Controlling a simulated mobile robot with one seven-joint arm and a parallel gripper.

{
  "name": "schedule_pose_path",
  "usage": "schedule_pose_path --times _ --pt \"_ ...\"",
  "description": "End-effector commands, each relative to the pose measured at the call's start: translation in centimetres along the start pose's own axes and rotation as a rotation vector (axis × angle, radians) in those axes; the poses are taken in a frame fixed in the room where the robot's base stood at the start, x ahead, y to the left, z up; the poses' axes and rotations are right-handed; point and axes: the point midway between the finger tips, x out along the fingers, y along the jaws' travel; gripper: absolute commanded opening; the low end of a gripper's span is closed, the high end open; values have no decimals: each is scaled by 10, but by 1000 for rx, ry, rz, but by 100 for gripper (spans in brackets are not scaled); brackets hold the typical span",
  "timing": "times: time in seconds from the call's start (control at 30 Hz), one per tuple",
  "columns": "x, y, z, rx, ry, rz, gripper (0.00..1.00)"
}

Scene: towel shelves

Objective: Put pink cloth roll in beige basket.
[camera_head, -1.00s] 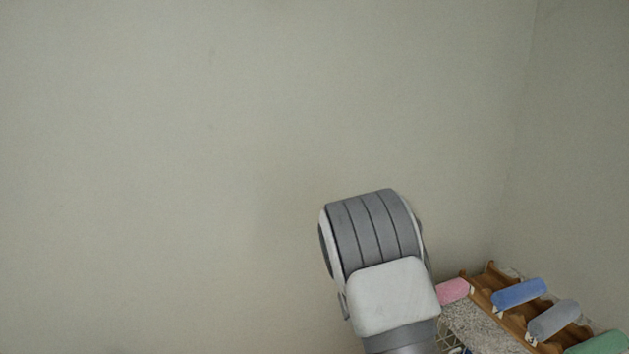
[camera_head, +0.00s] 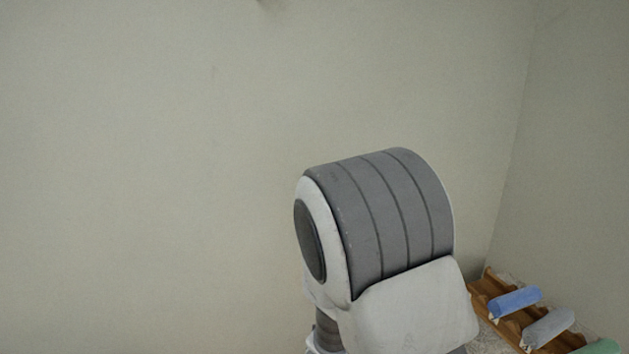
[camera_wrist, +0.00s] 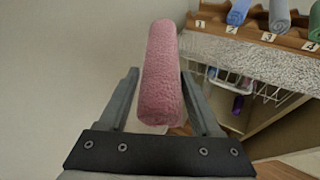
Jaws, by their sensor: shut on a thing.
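The pink cloth roll (camera_wrist: 161,75) is between the two fingers of my gripper (camera_wrist: 160,95) in the wrist view. My gripper is shut on it and holds it clear of the counter, with its long side pointing away from the wrist. In the head view my arm hides the gripper and the roll. No beige basket can be made out in either view.
A wooden rack (camera_wrist: 250,33) with numbered slots stands on a speckled counter (camera_wrist: 245,58). It holds a blue roll (camera_head: 515,300), a grey roll (camera_head: 549,327) and a green roll (camera_head: 598,348). A white wire basket (camera_wrist: 230,82) with a purple item (camera_wrist: 238,104) is below the counter.

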Motion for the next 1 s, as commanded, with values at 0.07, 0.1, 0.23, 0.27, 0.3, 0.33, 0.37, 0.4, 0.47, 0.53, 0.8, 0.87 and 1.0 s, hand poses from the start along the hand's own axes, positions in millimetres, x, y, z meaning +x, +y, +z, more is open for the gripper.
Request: schedule_pose_path --times 0.07,0.1,0.23,0.27,0.3,0.33,0.37,0.4,0.47,0.53,0.8,0.87,1.0 --pt "-3 3 14 -19 14 59 10" --pt "-6 5 19 -34 21 90 10" --pt "-14 10 34 -77 40 176 10" --pt "-15 10 36 -86 44 193 10" --pt "-18 11 39 -98 48 214 10" --pt "-20 12 40 -106 50 227 10" --pt "-21 12 42 -113 51 239 10" --pt "-23 12 44 -121 54 252 10" --pt "-25 13 45 -132 57 267 10" --pt "-26 14 46 -139 59 279 10" --pt "-27 13 47 -142 59 284 10" --pt "-26 13 47 -142 60 283 10" --pt "-26 12 47 -140 59 281 10"
